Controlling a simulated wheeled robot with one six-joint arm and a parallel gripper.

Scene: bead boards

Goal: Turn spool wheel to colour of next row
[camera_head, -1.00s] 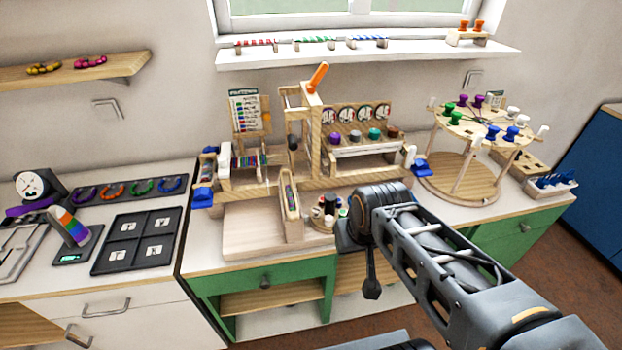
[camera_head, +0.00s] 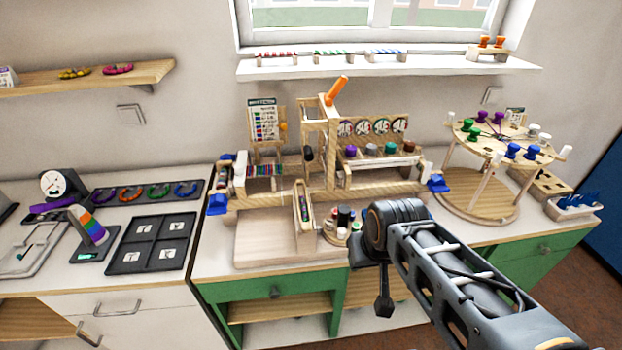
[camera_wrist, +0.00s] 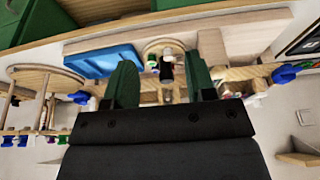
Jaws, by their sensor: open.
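The spool wheel (camera_head: 468,133) is a round wooden top on posts above a round base (camera_head: 478,203), at the right of the bench. It carries green, purple, white and blue spools and has white pegs at its rim. In the wrist view its base (camera_wrist: 45,71) is at the left, upside down. A pattern card (camera_head: 262,118) with coloured rows stands behind the wooden loom frame (camera_head: 318,195); its rows are too small to read. My gripper (camera_wrist: 164,82) is open and empty, with dark green fingers. It is in front of the bench, apart from the wheel.
A small round stand (camera_head: 335,236) with dark, red and white pieces shows between my fingers in the wrist view. A blue-filled white tray (camera_head: 572,206) is right of the wheel. A black four-square tray (camera_head: 150,243) lies left. My arm crosses the bench's front right.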

